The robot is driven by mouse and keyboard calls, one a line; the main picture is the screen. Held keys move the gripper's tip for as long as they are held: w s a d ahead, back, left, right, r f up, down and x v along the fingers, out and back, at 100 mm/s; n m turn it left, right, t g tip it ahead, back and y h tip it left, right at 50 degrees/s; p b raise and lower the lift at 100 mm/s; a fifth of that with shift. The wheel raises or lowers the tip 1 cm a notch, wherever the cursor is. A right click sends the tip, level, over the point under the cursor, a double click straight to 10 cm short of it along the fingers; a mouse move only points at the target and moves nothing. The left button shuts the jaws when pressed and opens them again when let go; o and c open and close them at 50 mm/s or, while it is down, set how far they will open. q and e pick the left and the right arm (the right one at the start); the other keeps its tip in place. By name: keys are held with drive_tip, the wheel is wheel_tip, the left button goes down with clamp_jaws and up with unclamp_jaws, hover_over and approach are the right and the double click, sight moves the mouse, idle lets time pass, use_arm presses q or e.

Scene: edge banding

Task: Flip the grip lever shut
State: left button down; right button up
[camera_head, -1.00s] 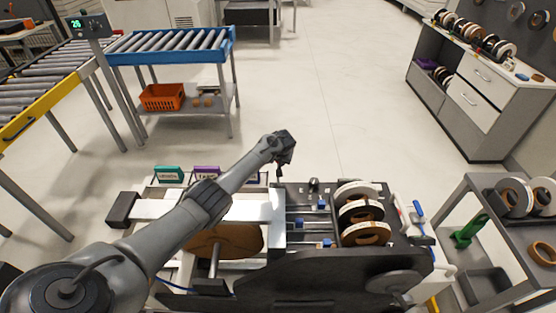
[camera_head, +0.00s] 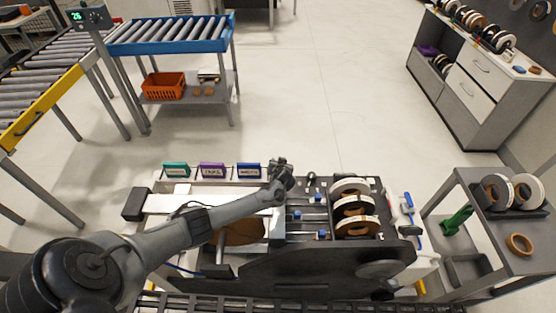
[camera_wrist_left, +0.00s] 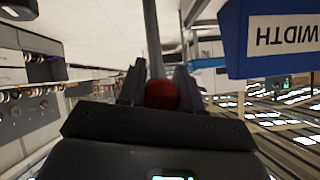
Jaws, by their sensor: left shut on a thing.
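A red knob (camera_wrist_left: 162,95) sits between the two dark fingers of my left gripper (camera_wrist_left: 160,88) in the left wrist view. The gripper is shut on this knob, and a grey rod (camera_wrist_left: 153,38) runs beyond it. I take the knob and rod to be the grip lever. In the head view my left gripper (camera_head: 282,168) is at the back edge of the edge-banding machine (camera_head: 330,265), just right of the blue WIDTH sign (camera_head: 249,171). The arm and gripper hide the lever there. My right gripper is not in view.
Green (camera_head: 176,170) and purple (camera_head: 212,170) signs stand left of the blue one. Banding rolls (camera_head: 354,206) sit on the machine's right. A grey cart (camera_head: 500,230) stands at right, and a roller conveyor (camera_head: 172,35) at back left. The floor behind the machine is clear.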

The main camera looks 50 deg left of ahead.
use_arm(q)
drive_tip(key=shift+s+d, duration=0.15)
drive_tip(key=shift+d, duration=0.05)
drive_tip(key=shift+y, duration=0.3)
drive_tip(key=c, duration=0.8)
unclamp_jaws()
